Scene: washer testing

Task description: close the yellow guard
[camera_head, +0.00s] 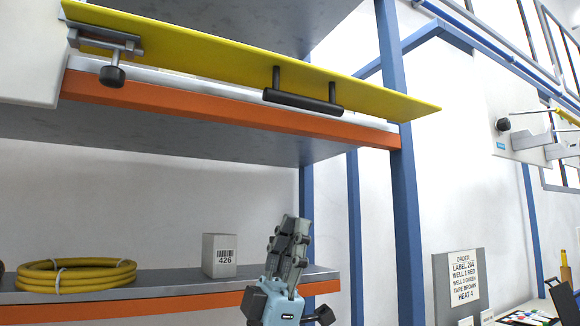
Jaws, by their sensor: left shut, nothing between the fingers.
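The yellow guard (210,48) is a long flat panel high in the view. It runs from the upper left down toward the right, along and above an orange shelf beam. A black bar handle (302,102) hangs from it on two short posts. A grey bracket with a black knob (112,76) is at its left end. My left gripper (293,222) is shut and empty, pointing up in front of the lower shelf. It is well below the handle and apart from it. My right gripper is not in view.
An orange beam (230,112) edges the upper shelf, with blue posts (404,200) at its right. A coiled yellow hose (76,274) and a white box labelled 426 (219,255) rest on the lower shelf. An order sign (463,278) stands at right.

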